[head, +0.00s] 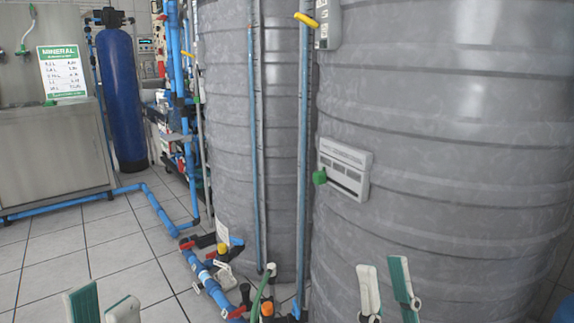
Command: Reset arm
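My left gripper (103,303) shows at the bottom left edge, with its two green and white fingers apart and nothing between them. My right gripper (385,283) shows at the bottom, right of centre, in front of the near grey tank (450,150). Its fingers are also apart, with nothing seen between them. I cannot tell whether it touches the tank. Both arms are mostly below the picture.
A second grey tank (230,130) stands behind. Blue pipes with valves (205,275) run low across the tiled floor (110,250) between the grippers. A steel cabinet (50,155) and blue cylinder (120,95) stand at the back left. Open floor lies at left.

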